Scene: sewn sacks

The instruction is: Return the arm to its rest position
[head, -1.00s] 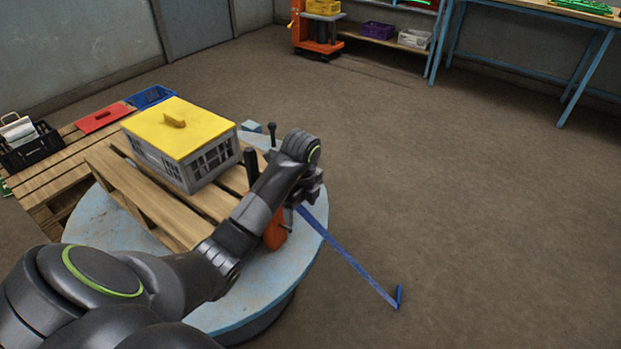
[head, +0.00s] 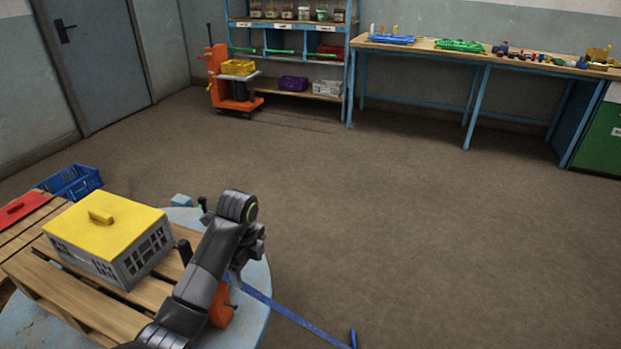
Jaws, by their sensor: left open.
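My left arm (head: 190,295) reaches in from the bottom left, over the right side of a round pale-blue table. Its gripper (head: 238,272) points down and away beside an orange item (head: 221,306). The gripper is open; its fingertips are partly hidden by the wrist, and I see nothing held. I cannot tell whether it touches the orange item or the blue strap (head: 285,312) beside it. My right arm and gripper are not in view.
A grey crate with a yellow lid (head: 105,222) stands on a wooden pallet (head: 85,300) left of the arm. The round table (head: 258,275) lies beneath. Open floor spreads to the right. A shelf (head: 290,25), an orange lift (head: 222,80) and a long workbench (head: 480,55) stand behind.

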